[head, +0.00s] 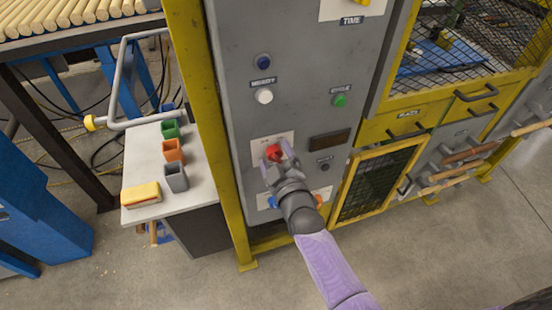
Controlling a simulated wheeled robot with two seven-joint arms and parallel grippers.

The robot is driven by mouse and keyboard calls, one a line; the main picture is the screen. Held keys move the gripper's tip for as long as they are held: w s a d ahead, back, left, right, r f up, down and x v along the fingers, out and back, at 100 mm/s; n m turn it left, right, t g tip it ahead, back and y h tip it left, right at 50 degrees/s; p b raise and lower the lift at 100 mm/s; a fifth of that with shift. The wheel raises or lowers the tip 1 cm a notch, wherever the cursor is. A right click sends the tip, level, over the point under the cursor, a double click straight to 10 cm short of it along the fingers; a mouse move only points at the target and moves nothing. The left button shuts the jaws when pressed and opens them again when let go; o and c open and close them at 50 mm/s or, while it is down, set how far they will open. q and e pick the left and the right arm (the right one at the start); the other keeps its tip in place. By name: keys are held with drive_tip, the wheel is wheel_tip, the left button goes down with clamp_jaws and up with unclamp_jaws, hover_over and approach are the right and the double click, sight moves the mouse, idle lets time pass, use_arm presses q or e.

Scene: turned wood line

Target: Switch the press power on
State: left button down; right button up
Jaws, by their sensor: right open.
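A red rotary switch knob (273,152) sits on a white plate (259,150) low on the grey press control panel (233,95). My right gripper (279,160) is at this knob, with its open fingers on either side of it. Whether the fingers touch the knob cannot be told. The gripper hides part of the plate and its lettering. Below, another white plate (320,194) with blue and orange parts is partly covered by my right wrist. My left gripper is not in view.
The panel also carries a white button (264,96), a green button (339,100) and a blue button (263,61). A yellow frame post (228,150) stands left of the panel. A small table (140,170) with coloured bins is further left. Grey floor (440,260) is clear at the lower right.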

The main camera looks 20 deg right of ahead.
clamp_jaws()
drive_tip(key=shift+m, duration=0.4)
drive_tip(key=shift+m+p, duration=0.4)
drive_tip(key=shift+m, duration=0.7)
drive_tip(key=m, duration=0.2)
drive_tip(key=shift+m, duration=0.4)
drive_tip(key=m, duration=0.6)
drive_tip(key=shift+p, duration=0.35)
